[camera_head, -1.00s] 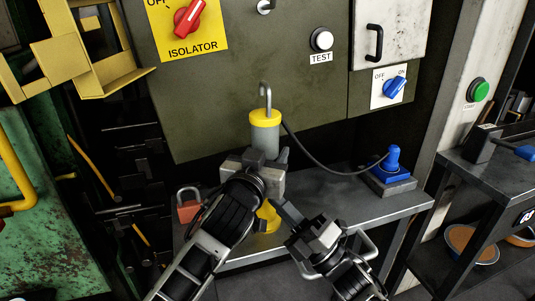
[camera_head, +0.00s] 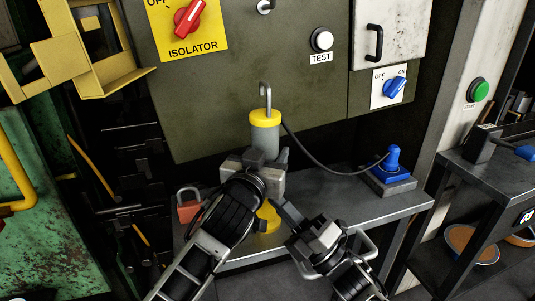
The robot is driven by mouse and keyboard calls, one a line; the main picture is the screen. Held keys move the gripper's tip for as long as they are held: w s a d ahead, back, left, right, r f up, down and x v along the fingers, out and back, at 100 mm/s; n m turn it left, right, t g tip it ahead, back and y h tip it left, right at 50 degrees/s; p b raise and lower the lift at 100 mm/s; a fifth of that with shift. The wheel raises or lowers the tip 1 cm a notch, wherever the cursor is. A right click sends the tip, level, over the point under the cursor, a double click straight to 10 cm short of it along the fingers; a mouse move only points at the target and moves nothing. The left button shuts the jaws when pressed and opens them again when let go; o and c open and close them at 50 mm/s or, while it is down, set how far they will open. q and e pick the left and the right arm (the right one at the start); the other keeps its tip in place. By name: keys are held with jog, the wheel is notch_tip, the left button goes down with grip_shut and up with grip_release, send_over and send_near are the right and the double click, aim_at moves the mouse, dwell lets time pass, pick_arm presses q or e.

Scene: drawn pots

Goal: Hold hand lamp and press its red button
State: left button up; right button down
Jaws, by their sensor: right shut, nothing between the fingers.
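The hand lamp (camera_head: 265,139) is upright, a grey cylinder with a yellow top, a yellow base and a metal hook above. It stands over the grey metal bench, in the middle of the head view. My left gripper (camera_head: 268,158) is at the lamp's middle, its fingers around the body and shut on it as far as I can see; it hides the lamp's middle. My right gripper (camera_head: 279,207) is shut and empty, its tips just right of the lamp's lower part. I see no red button on the lamp; that side is hidden or faces away.
A dark cable runs from the lamp to a blue plug (camera_head: 393,160) on the bench (camera_head: 330,195). A red padlock (camera_head: 188,208) is left of my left arm. The green cabinet (camera_head: 215,105) with switches rises close behind. Bench space between lamp and plug is clear.

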pick_arm(q)
jog(key=shift+f, duration=0.1)
pick_arm(e)
jog(key=shift+w, duration=0.15)
dwell(0.3)
jog(key=shift+w+a, duration=0.1)
jog(key=shift+w, duration=0.2)
jog(key=shift+s, duration=0.55)
jog(key=s, duration=0.1)
jog(key=s+d, duration=0.1)
jog(key=s, duration=0.1)
jog(key=s+d, duration=0.1)
jog(key=s, duration=0.1)
jog(key=shift+s, duration=0.25)
dwell(0.3)
